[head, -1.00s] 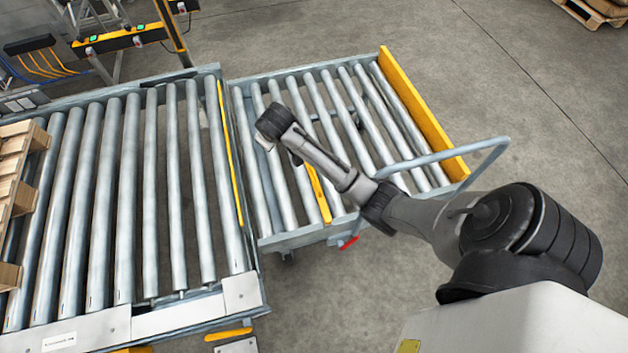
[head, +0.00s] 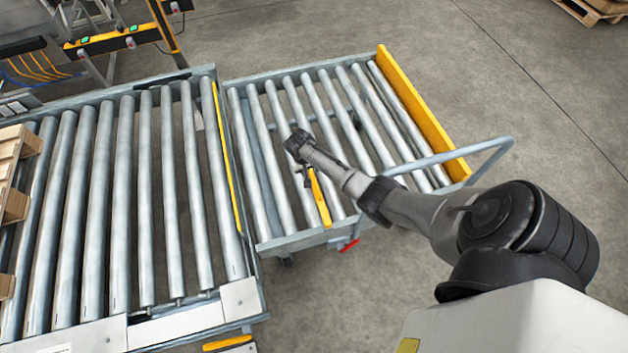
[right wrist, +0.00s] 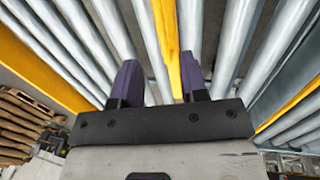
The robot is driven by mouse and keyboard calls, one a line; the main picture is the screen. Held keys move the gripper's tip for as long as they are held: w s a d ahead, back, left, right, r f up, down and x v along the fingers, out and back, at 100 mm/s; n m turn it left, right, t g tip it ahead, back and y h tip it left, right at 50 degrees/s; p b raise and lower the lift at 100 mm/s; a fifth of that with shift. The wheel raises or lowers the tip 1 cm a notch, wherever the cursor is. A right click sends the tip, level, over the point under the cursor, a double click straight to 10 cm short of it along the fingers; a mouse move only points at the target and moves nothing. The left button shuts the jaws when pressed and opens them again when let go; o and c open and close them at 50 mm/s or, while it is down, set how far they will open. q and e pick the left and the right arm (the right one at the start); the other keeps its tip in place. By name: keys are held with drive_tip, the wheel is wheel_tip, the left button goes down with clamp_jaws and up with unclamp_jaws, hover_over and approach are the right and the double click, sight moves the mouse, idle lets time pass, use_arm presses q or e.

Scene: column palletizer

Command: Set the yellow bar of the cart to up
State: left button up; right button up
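The cart (head: 290,240) is a grey roller frame. Its yellow bar (head: 320,200) is a narrow strip lying among the rollers near the cart's front side. Whether it stands up or down is hard to tell. My right gripper (head: 306,177) is at the bar's far end, seen mostly from behind. In the right wrist view, the two dark purple fingers of my right gripper (right wrist: 161,82) are spread apart. The yellow bar (right wrist: 168,45) runs between them, closer to the right finger, with no clear grip on it. My left gripper is not in view.
A roller conveyor (head: 238,300) stands close on the left, with a wooden pallet (head: 14,180) on it. The cart has a yellow end board (head: 425,118), a grey push handle (head: 490,148) and a red lever (head: 349,246). Open floor lies beyond the cart.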

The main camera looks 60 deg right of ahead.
sight(315, 181)
drive_tip(key=f+b, duration=0.1)
drive_tip(key=f, duration=0.3)
drive_tip(key=s+d+f+b, duration=0.1)
drive_tip(key=f, duration=0.2)
drive_tip(key=shift+b, duration=0.35)
drive_tip(key=shift+d+f+b, duration=0.1)
drive_tip(key=shift+f+b, duration=0.2)
drive_tip(key=shift+f, duration=0.45)
drive_tip(key=shift+s, duration=0.1)
drive_tip(key=c, duration=0.7)
clamp_jaws()
